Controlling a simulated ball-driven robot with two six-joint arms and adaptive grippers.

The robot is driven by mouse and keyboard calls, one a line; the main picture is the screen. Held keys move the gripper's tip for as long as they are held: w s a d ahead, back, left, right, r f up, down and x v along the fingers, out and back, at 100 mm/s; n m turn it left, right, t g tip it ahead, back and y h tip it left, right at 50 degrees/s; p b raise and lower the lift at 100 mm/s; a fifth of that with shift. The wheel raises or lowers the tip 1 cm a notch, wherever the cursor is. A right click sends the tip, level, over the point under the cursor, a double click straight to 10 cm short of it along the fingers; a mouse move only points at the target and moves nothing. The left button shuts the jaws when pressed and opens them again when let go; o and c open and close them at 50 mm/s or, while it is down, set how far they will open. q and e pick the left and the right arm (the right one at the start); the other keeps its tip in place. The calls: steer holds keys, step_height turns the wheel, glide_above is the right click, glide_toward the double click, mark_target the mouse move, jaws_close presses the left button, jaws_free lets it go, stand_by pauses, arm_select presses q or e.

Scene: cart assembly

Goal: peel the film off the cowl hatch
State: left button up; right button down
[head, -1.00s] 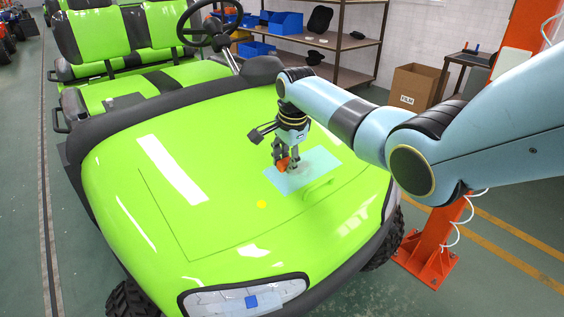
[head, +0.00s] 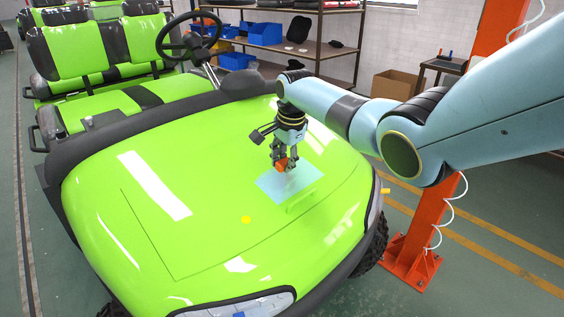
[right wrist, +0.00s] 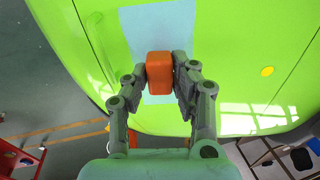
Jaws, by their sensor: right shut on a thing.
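The film is a pale blue, see-through rectangle (head: 292,188) on the lime-green cowl hatch (head: 200,228), whose outline shows as a thin line. My right gripper (head: 282,162) is above the film's far part in the head view. It is shut on an orange block-like piece (head: 281,166). In the right wrist view the orange piece (right wrist: 159,72) sits between both fingers, with the film (right wrist: 158,22) behind it. I cannot tell whether the orange piece is joined to the film or whether any film edge is lifted. My left gripper is not in view.
A green handle (head: 302,200) stands on the hatch beside the film. A yellow dot (head: 246,219) lies nearer the front. The steering wheel (head: 189,34) is behind the cowl. A cardboard box (head: 396,84) and an orange post (head: 432,225) stand to the right.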

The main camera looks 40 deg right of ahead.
steer(key=d+r, duration=0.3)
steer(key=d, duration=0.3)
steer(key=shift+d+p, duration=0.3)
steer(key=shift+p, duration=0.15)
stand_by(0.4)
steer(key=d+r+b, duration=0.1)
steer(key=d+r, duration=0.2)
steer(key=d, duration=0.3)
steer(key=shift+s+d, duration=0.15)
steer(key=shift+d, duration=0.1)
stand_by(0.6)
steer(key=shift+r, duration=0.1)
